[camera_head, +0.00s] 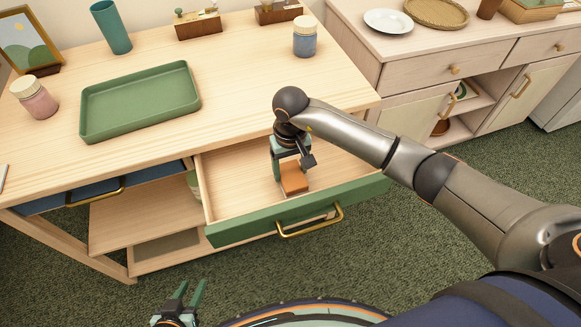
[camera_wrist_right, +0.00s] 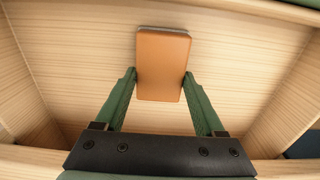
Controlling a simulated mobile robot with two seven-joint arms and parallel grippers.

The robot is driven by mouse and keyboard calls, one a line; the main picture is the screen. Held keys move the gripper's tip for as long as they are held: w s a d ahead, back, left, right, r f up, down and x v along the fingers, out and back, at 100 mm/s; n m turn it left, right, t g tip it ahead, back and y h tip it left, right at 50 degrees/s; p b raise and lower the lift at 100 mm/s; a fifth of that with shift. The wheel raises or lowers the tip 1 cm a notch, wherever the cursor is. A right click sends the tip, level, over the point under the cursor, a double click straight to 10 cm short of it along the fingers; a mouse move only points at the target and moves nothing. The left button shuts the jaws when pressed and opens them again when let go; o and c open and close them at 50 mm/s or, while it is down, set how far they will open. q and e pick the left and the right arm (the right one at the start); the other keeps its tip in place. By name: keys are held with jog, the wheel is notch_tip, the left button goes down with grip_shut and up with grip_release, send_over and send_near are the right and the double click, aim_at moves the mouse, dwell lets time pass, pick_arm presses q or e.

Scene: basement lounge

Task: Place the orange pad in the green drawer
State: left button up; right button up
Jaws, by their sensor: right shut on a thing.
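The orange pad (camera_head: 293,180) is a small block inside the open green drawer (camera_head: 230,232), whose inside is pale wood. My right gripper (camera_head: 290,165) reaches down into the drawer and is shut on the pad. In the right wrist view the pad (camera_wrist_right: 161,65) sits between the two green fingers (camera_wrist_right: 160,80), over the wooden drawer floor. I cannot tell whether the pad touches the floor. My left gripper (camera_head: 190,297) is open and empty, low over the carpet in front of the table.
On the tabletop stand a green tray (camera_head: 140,103), a pink jar (camera_head: 35,98), a blue jar (camera_head: 305,38) and a teal cup (camera_head: 112,27). A closed blue drawer (camera_head: 50,203) is left of the green one. The drawer has free floor left of the pad.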

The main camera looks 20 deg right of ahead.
aim_at(290, 172)
jog(key=shift+f, duration=0.1)
jog(key=shift+f, duration=0.1)
jog(key=o, duration=1.4)
notch_tip(290, 172, up, 12)
jog(key=shift+r, duration=0.15)
